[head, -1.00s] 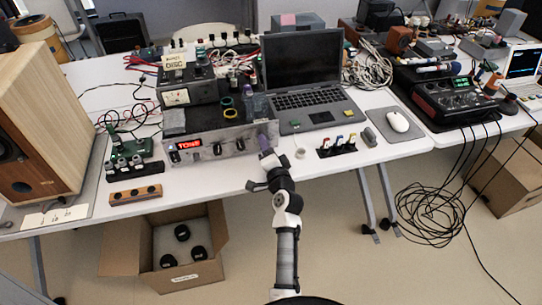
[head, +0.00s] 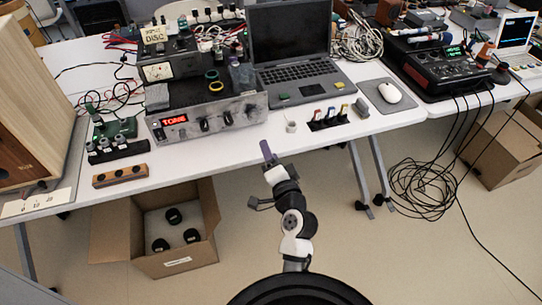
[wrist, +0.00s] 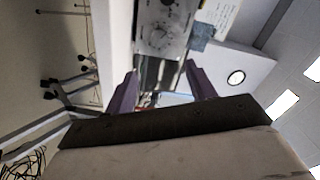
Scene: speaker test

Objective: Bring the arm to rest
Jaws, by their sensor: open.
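My gripper (head: 262,176) is in front of the table's front edge in the head view, apart from the table and everything on it. In the wrist view my gripper (wrist: 158,85) shows two purple fingers spread apart with nothing between them. My arm is folded back close to my base in the head view.
The white table (head: 225,160) carries an amplifier (head: 180,120) with a lit red display, a laptop (head: 300,75) and a mouse (head: 390,92). An open cardboard box (head: 180,266) with black round items stands on the floor at left. Coiled black cables (head: 425,185) lie at right.

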